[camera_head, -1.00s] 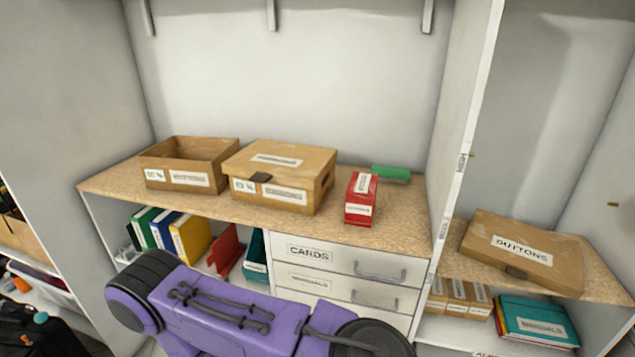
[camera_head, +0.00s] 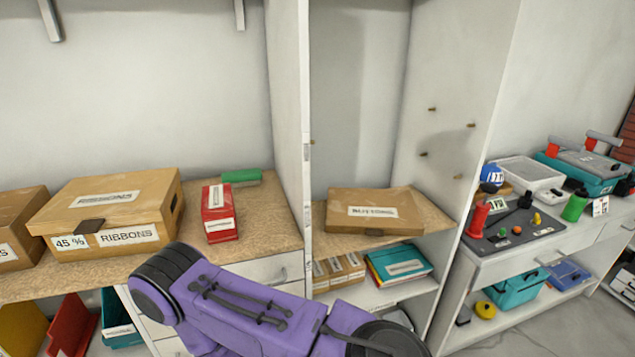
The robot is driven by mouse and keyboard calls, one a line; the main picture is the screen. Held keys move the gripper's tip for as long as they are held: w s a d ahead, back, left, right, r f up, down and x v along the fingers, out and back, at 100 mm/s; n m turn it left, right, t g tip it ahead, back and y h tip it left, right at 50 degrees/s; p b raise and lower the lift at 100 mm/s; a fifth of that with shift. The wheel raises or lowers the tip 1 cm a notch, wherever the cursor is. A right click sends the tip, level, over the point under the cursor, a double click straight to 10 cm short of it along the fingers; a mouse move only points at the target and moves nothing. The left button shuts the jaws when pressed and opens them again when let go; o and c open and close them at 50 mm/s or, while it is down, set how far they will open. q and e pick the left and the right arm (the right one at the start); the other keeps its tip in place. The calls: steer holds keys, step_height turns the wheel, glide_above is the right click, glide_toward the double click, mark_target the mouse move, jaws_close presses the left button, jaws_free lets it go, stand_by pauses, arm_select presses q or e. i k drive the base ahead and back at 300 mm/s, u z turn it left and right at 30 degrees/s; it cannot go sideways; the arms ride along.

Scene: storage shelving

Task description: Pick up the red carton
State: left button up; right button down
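The red carton (camera_head: 219,214) stands on the wooden shelf top left of centre, with white labels on its top and front. It is right of the ribbons box (camera_head: 110,212) and in front of a green object (camera_head: 241,176). A purple arm link of mine crosses the lower middle of the view, in front of and below the carton. Neither of my grippers shows in this view.
A white upright panel (camera_head: 289,110) stands right of the carton. Beyond it, a buttons box (camera_head: 374,212) lies on a lower shelf. Drawers (camera_head: 258,272) are under the shelf top. A bench with a grey tray (camera_head: 515,228) and small items is at right.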

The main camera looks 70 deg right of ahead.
mark_target(217, 212)
steer(key=z, duration=2.15)
